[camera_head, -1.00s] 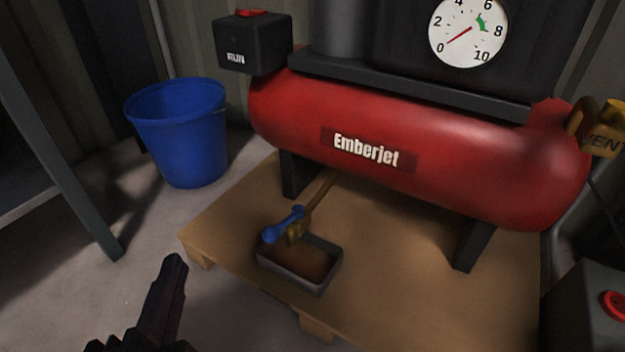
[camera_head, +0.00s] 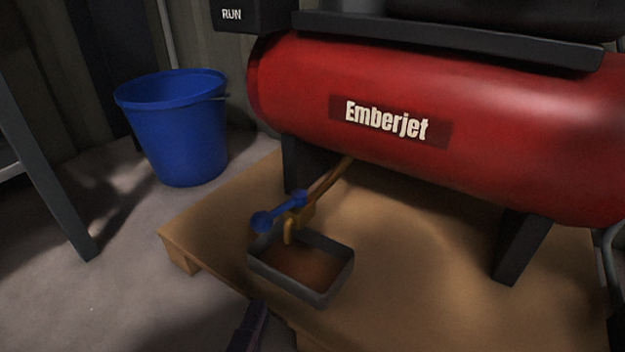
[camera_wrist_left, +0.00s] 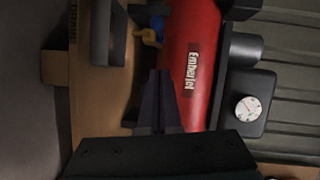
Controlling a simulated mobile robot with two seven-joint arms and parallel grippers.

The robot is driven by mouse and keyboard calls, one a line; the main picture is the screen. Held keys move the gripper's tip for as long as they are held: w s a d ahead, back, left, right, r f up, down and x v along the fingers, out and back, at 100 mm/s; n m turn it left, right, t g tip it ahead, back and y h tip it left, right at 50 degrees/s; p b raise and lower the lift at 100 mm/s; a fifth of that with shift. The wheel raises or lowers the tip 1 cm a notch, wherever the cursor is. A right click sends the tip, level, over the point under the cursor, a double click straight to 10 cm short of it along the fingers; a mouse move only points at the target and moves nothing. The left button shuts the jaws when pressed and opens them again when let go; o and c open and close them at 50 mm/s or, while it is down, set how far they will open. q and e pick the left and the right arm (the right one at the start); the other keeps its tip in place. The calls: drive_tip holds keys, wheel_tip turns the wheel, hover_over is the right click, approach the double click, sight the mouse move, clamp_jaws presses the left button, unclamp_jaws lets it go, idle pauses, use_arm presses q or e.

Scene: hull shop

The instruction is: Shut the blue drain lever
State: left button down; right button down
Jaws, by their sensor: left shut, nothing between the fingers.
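The blue drain lever (camera_head: 281,209) sits on a brass valve (camera_head: 303,215) at the end of a pipe from under the red tank (camera_head: 480,105). It slants from upper right to lower left, with its rounded end to the left above a tray. My left gripper (camera_head: 250,318) shows as a dark, shut, empty tip at the bottom edge, below the lever and apart from it in the picture. My right gripper is not in view.
A grey tray (camera_head: 317,298) with brown contents stands under the valve on a wooden pallet (camera_head: 430,290). Dark tank legs (camera_head: 520,250) stand on both sides. A blue bucket (camera_head: 175,135) stands at the left on open floor. A grey metal post (camera_head: 48,180) is at the far left.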

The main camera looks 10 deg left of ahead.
use_arm(q)
drive_tip(key=b, duration=0.4)
approach(277, 211)
drive_tip(key=d, duration=0.3)
drive_tip(key=shift+w+a+f+b, duration=0.15)
drive_tip(key=shift+w+a+f, duration=0.05)
drive_tip(key=shift+w+a, duration=0.6)
drive_tip(key=shift+w+a+f+b, duration=0.15)
drive_tip(key=shift+w+a+f, duration=0.1)
drive_tip(key=shift+w+a, duration=0.55)
drive_tip(key=shift+w+d, duration=0.1)
drive_tip(key=shift+d, duration=0.05)
drive_tip(key=shift+h, duration=0.3)
